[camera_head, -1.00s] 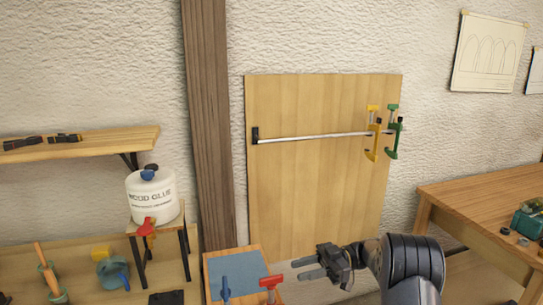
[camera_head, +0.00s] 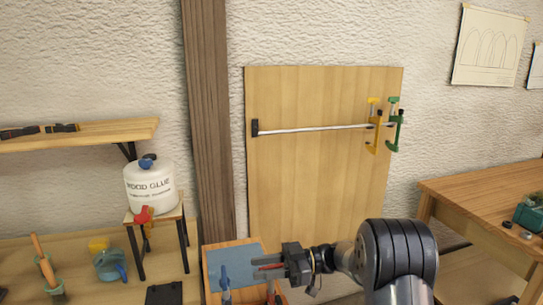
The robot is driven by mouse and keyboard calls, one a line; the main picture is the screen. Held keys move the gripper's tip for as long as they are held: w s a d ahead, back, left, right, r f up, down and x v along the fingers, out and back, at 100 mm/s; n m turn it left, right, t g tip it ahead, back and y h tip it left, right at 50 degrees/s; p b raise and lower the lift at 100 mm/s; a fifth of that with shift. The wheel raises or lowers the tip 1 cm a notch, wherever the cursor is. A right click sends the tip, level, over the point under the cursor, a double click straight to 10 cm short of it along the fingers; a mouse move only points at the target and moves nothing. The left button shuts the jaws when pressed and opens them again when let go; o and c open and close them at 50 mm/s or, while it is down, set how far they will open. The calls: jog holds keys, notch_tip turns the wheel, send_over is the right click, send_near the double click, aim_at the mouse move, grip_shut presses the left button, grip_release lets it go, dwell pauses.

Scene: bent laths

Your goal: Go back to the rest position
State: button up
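My gripper (camera_head: 262,266) is low in the middle of the picture, pointing left, with my arm reaching in from the lower right. Its two fingers look apart. They overlap a red clamp handle (camera_head: 269,267) in the picture; I see no sign that they hold it. The wooden board (camera_head: 300,190) leans on the wall behind and above my gripper. A pale lath (camera_head: 310,128) runs across the board from a black block (camera_head: 255,128) to a yellow clamp (camera_head: 373,130) and a green clamp (camera_head: 394,128).
A small bench with a blue-grey mat (camera_head: 232,262) and a blue clamp (camera_head: 225,280) lies beneath my gripper. A glue tub (camera_head: 150,188) on a stool stands left, below a shelf (camera_head: 90,135). A wooden table (camera_head: 490,205) stands right. The space before the board's middle is clear.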

jog(key=shift+w+m+t+b, duration=0.15)
jog(key=shift+m+t, duration=0.4)
jog(key=shift+t, duration=0.35)
jog(key=shift+w+m+t+b, duration=0.15)
jog(key=shift+m+t, duration=0.4)
jog(key=shift+t, duration=0.35)
jog(key=shift+s, duration=0.1)
jog(key=shift+r+t, duration=0.1)
jog(key=shift+t, duration=0.2)
